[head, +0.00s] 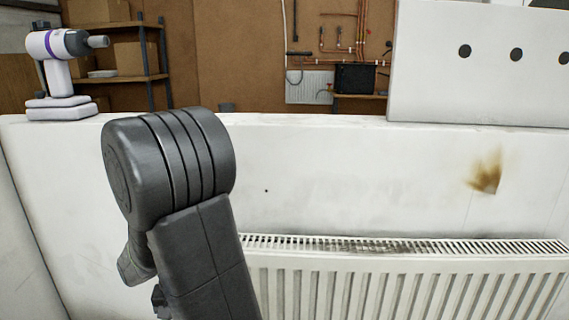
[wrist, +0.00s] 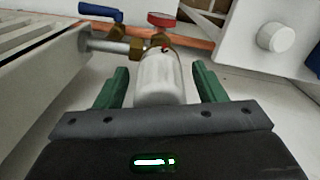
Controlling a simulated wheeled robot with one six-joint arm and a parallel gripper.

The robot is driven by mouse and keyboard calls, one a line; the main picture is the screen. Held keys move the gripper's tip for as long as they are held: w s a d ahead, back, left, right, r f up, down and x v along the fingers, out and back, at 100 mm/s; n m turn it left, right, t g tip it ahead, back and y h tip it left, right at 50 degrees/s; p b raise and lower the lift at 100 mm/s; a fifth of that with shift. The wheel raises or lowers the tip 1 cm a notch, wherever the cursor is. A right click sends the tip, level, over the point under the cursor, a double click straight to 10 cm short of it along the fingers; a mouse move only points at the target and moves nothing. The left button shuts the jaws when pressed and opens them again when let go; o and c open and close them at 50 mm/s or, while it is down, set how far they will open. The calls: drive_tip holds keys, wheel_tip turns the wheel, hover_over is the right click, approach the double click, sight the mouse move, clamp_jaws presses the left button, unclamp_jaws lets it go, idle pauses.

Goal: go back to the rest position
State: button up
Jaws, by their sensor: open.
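My gripper (wrist: 160,82) shows in the wrist view with its two green fingers spread apart. A white cylindrical valve head (wrist: 160,78) lies between the fingers in the picture, with a gap on each side; I see no contact. It joins a brass fitting (wrist: 160,42) with a red handle (wrist: 162,19) above. In the head view my dark arm stands in front of the radiator, and the gripper is not visible there.
A white radiator (head: 400,290) runs along the wall, and its end shows in the wrist view (wrist: 40,55). A blue lever (wrist: 100,12) and copper pipe (wrist: 195,38) are close by. A white panel with a round knob (wrist: 276,37) is at right. A white-purple device (head: 58,75) stands on the ledge.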

wheel_tip(320, 180, up, 13)
drive_tip(key=shift+r, duration=0.1)
wheel_tip(320, 180, down, 14)
drive_tip(key=shift+r, duration=0.1)
drive_tip(key=shift+r+n, duration=0.2)
drive_tip(key=shift+n, duration=0.2)
drive_tip(key=shift+r+n, duration=0.1)
drive_tip(key=shift+n, duration=0.7)
drive_tip(key=n, duration=0.3)
drive_tip(key=shift+n+p, duration=0.3)
drive_tip(key=shift+p, duration=0.05)
drive_tip(key=n, duration=0.3)
drive_tip(key=shift+n+p, duration=0.3)
drive_tip(key=shift+n, duration=0.1)
wheel_tip(320, 180, up, 10)
drive_tip(key=shift+f, duration=0.15)
